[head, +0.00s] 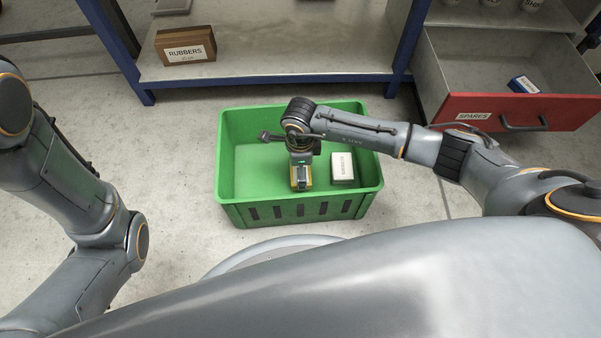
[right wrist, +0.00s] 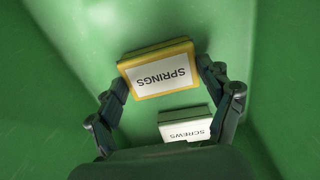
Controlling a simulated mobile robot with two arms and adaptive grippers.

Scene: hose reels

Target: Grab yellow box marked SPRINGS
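The yellow box marked SPRINGS (right wrist: 162,72) is inside the green crate (head: 300,208), with its white label upside down in the right wrist view. In the head view the box (head: 301,186) shows below my right gripper (head: 300,172), which reaches down into the crate. In the right wrist view the fingers of my right gripper (right wrist: 163,72) lie against the two short sides of the box. I cannot tell whether the box is clear of the crate floor. My left arm is at the left of the head view; its gripper is out of view.
A white box marked SCREWS (head: 342,167) lies in the crate, right of the yellow box. A brown RUBBERS box (head: 186,45) stands on the shelf (head: 270,62). An open red-fronted SPARES drawer (head: 520,109) at right holds a small blue box (head: 523,85).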

